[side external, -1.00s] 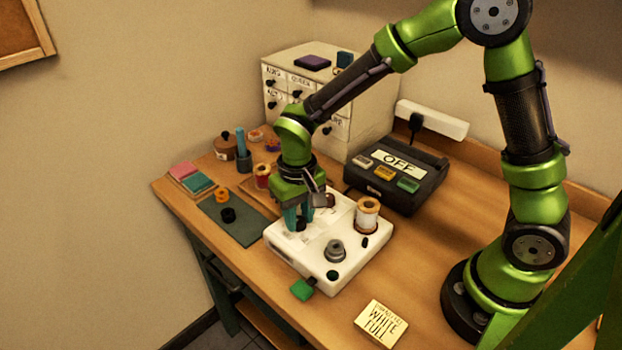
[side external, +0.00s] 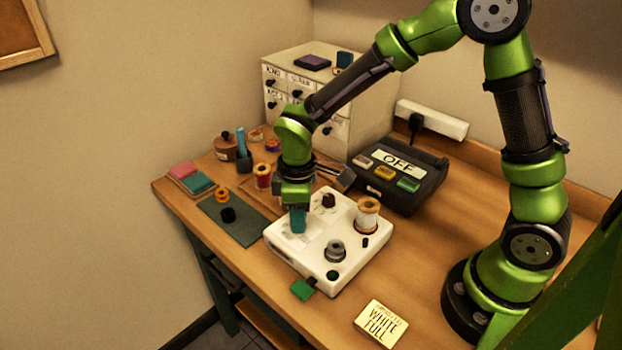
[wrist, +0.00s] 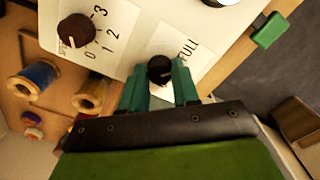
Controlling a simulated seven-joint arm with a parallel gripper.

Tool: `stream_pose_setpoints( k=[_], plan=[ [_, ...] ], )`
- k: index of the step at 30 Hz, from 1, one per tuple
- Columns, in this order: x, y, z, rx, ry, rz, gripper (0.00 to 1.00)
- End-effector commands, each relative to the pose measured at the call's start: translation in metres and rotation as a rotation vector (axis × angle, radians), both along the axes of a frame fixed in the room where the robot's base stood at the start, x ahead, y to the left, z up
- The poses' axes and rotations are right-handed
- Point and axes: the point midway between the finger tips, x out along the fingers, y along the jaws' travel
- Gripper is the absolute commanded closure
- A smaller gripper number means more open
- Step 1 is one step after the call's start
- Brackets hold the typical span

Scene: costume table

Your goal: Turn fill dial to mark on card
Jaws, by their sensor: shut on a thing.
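The white machine (side external: 305,262) sits on the table. My gripper (side external: 298,220) points down at its left part, with its teal fingers shut on the black fill dial (wrist: 160,69). In the wrist view the fingers (wrist: 160,85) stand on both sides of that dial, and FULL is printed on the pale panel beside it. The dial's pointer and other marks are hidden or too small to read. The card (side external: 381,322) reading WHITE FULL lies flat at the table's front; its smaller top line is not clear.
A brown speed dial (wrist: 75,30) marked 0 to 3 is close to my gripper. A thread spool (side external: 367,215) and a grey knob (side external: 335,250) stand on the machine. A black box (side external: 395,175) reading OFF is behind. Several spools and pots crowd the back left.

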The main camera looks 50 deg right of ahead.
Motion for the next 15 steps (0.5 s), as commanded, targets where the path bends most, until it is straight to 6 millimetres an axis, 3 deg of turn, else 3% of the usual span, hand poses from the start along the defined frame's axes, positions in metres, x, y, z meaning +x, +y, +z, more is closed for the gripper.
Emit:
stream_pose_setpoints(
  k=[15],
  plan=[
    [0.0004, 0.0001, 0.0015, 0.001, -0.002, 0.225, 1.0]
  ],
)
